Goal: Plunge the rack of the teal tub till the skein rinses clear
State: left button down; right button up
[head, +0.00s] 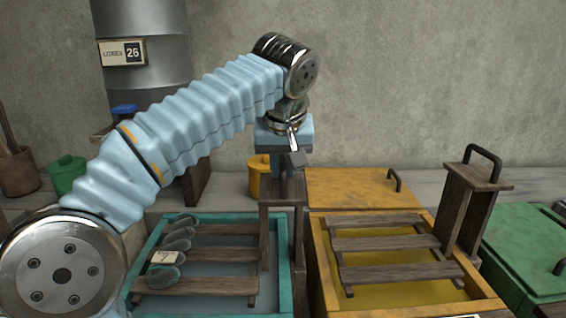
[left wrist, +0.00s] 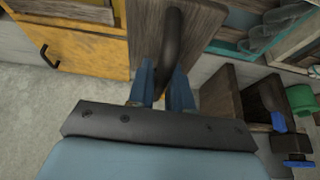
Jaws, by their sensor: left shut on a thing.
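The teal tub (head: 285,290) stands at the lower middle in the head view, holding grey-blue water. Its wooden rack (head: 215,286) has slats that show above the water, with a post rising at the right end. The grey-teal skein (head: 178,233) lies in loops over the slats' left ends, with a small pale tag. My left gripper (head: 282,172) points down at the top of the post. In the left wrist view my left gripper (left wrist: 166,82) is shut on the rack's dark curved handle (left wrist: 173,45). The head view hides this handle behind the gripper. My right gripper is not in view.
A yellow tub (head: 318,265) with its own rack and upright handle (head: 482,160) stands close on the right. Its yellow lid (head: 350,188) lies behind. A green tub (head: 525,250) is at far right. A metal drum (head: 160,75) and small green pot (head: 67,177) stand at left.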

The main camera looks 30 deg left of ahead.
pick_arm(q)
notch_tip(320, 180, down, 15)
jog(key=b, duration=1.1)
jog(key=shift+f, duration=0.15)
jog(key=shift+f+b, duration=0.6)
jog(key=shift+f, duration=0.1)
